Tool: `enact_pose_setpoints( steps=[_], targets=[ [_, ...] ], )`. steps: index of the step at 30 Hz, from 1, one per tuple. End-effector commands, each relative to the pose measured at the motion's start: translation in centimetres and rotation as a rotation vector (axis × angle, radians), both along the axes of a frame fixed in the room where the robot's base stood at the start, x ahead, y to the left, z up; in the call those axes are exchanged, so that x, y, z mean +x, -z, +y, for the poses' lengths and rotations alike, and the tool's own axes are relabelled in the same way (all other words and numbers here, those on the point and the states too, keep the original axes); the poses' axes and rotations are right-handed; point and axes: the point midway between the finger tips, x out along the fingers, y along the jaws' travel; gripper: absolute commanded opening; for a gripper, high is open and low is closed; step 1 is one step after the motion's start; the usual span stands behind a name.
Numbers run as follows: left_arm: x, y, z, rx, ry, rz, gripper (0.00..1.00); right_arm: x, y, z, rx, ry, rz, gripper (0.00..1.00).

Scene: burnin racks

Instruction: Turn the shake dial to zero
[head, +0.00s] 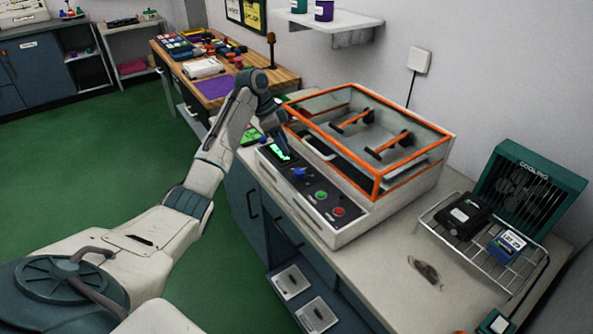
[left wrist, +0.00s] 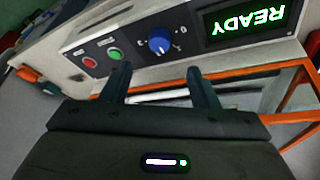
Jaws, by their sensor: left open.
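The shake dial is a blue knob (head: 299,173) on the dark front panel of the shaker (head: 345,227). In the left wrist view the blue dial (left wrist: 159,41) shows close up, upside down, with a 0 mark beside it. The display (left wrist: 246,20) reads READY in green. My left gripper (left wrist: 160,80) is open and empty, its two fingers apart, with the dial ahead of them and not between them. In the head view my left gripper (head: 283,140) hangs near the display end of the panel. My right gripper is not in view.
Green (head: 321,195) and red (head: 338,211) buttons sit beside the dial. An orange-framed lid (head: 376,185) covers the shaker top close to my gripper. A wire rack (head: 440,215) with two devices stands to the right. Green floor is open at left.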

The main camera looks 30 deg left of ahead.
Motion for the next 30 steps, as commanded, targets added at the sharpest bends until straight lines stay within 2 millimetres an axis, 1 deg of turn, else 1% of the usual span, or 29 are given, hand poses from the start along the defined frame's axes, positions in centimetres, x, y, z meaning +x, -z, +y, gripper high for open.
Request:
enact_pose_setpoints(
  steps=[5,12,18,23,30],
  targets=[
    [0.4,2.2,-1.0,-0.001,0.002,0.004,0.55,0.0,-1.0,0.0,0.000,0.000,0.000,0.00],
    [1.3,6.4,-2.6,-0.002,0.000,0.004,0.55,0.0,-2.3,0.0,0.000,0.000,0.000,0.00],
    [1.8,8.8,-3.4,0.000,-0.001,0.002,0.55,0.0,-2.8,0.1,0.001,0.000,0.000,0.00],
    [1.9,9.6,-3.6,0.002,-0.002,0.001,0.55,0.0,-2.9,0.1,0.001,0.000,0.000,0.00],
    [1.9,9.7,-3.6,0.002,-0.001,0.001,0.55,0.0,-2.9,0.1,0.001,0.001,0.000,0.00]
  ],
)
